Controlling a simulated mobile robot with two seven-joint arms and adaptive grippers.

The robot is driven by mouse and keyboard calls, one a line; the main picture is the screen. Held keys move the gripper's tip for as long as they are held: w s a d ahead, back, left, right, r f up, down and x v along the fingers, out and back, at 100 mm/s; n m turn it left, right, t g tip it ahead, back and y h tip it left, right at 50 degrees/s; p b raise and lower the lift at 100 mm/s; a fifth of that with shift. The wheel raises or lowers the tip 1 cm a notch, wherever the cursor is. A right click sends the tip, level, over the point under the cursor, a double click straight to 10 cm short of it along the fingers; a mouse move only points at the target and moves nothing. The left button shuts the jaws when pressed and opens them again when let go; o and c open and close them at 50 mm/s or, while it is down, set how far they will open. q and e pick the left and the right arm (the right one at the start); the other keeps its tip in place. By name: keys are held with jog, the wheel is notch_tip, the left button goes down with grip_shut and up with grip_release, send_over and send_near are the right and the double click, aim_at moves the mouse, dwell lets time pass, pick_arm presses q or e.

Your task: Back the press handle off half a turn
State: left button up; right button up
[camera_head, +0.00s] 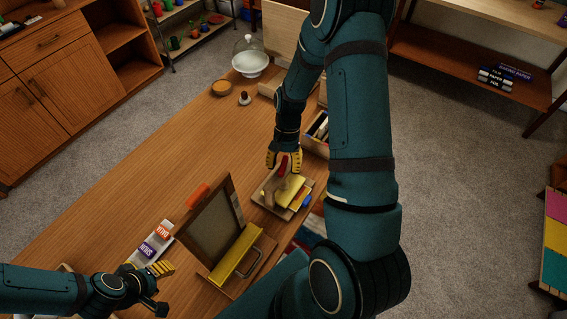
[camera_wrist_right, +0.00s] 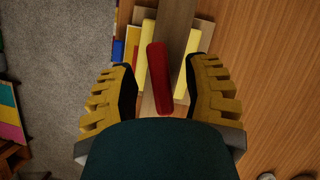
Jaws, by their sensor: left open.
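The press (camera_head: 288,193) is a small wooden frame with yellow parts on the table, below my right gripper in the head view. Its red handle (camera_wrist_right: 158,70) lies across a wooden beam (camera_wrist_right: 176,25) in the right wrist view, with yellow strips on both sides. My right gripper (camera_wrist_right: 163,75) has its yellow fingers spread on either side of the handle, with visible gaps. In the head view, my right gripper (camera_head: 284,161) partly hides the handle. My left gripper (camera_head: 155,271) is open and empty over the near left part of the table, away from the press.
A raised hinged frame (camera_head: 210,232) and a yellow board with a handle (camera_head: 236,250) stand between my grippers. Small labelled boxes (camera_head: 153,243) lie left of them. An open wooden box (camera_head: 317,143) is beside the right arm. The table's far left part (camera_head: 150,150) is clear.

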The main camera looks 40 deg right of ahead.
jog(key=v, duration=1.2)
jog(key=shift+s, duration=0.15)
dwell(0.4)
